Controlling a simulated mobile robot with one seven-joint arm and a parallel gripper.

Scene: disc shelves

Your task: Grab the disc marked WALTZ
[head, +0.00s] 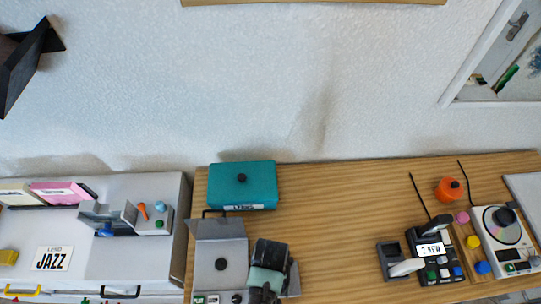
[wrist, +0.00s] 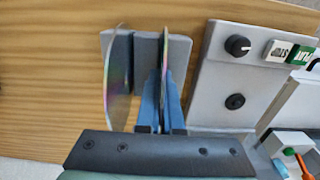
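My gripper (wrist: 159,90) points at a grey slotted stand (wrist: 117,42) in the wrist view. A thin shiny disc (wrist: 165,50), seen edge-on, stands upright between its two blue fingers. The fingers are close to the disc, but I cannot tell whether they press on it. A second upright disc (wrist: 118,85) stands to the left, outside the fingers. No WALTZ marking is readable on either disc. In the head view my gripper (head: 268,285) is at the front of the wooden table, and my wrist hides most of the stand.
A grey case with a black knob (wrist: 238,46) stands right of the stand. Behind is a teal box (head: 242,185). A grey shelf unit with a JAZZ label (head: 52,258) is at left. A disc player (head: 505,240) and a keypad device (head: 435,262) are at right. The table's middle is clear.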

